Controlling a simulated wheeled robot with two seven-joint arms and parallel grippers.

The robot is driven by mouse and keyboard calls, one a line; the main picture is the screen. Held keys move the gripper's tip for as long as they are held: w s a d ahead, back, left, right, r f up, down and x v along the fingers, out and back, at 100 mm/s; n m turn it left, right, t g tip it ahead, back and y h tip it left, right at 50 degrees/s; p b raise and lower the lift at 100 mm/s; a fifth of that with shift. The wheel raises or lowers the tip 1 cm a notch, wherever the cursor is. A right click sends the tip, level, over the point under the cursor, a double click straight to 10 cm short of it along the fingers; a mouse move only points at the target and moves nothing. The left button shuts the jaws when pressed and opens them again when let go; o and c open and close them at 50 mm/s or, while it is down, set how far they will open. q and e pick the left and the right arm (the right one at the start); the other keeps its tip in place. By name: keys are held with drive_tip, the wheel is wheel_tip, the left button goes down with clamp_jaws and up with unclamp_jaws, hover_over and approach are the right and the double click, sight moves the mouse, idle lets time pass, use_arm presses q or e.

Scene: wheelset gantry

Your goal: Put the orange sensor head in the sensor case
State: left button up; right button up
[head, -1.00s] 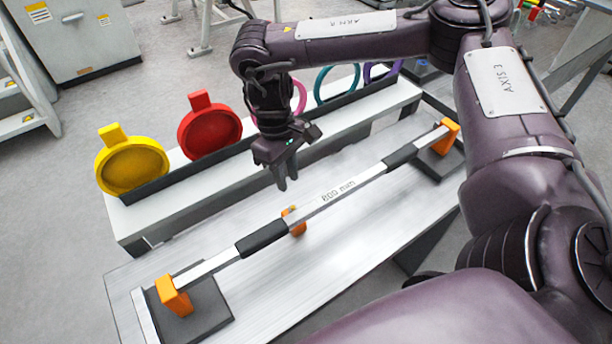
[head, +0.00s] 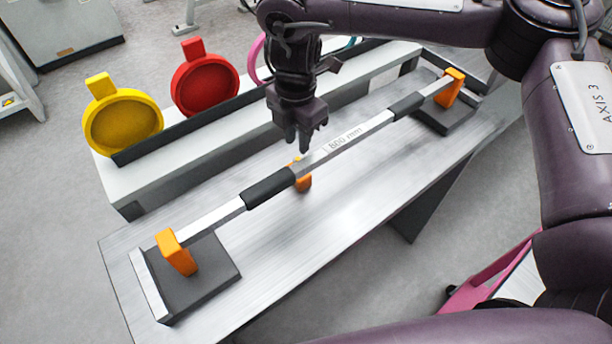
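An orange block (head: 303,180), which looks like the sensor head, shows at the middle of a long gauge bar, partly hidden behind the bar. My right gripper (head: 304,143) points down just above it and the bar, with its fingers a little apart and nothing visible between them. From this angle I cannot tell whether it touches the block. I cannot make out a sensor case in view. My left gripper is not in view.
The 800 mm gauge bar (head: 345,140) has orange end blocks (head: 177,252) on dark pads on a metal table (head: 290,255). Behind, a white rack (head: 180,176) holds yellow (head: 124,125) and red rings (head: 205,85). A pink-framed object (head: 497,268) is at lower right.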

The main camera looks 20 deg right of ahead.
wheel_tip(320, 180, down, 8)
drive_tip(key=shift+r, duration=0.25)
drive_tip(key=shift+c, duration=0.2)
clamp_jaws()
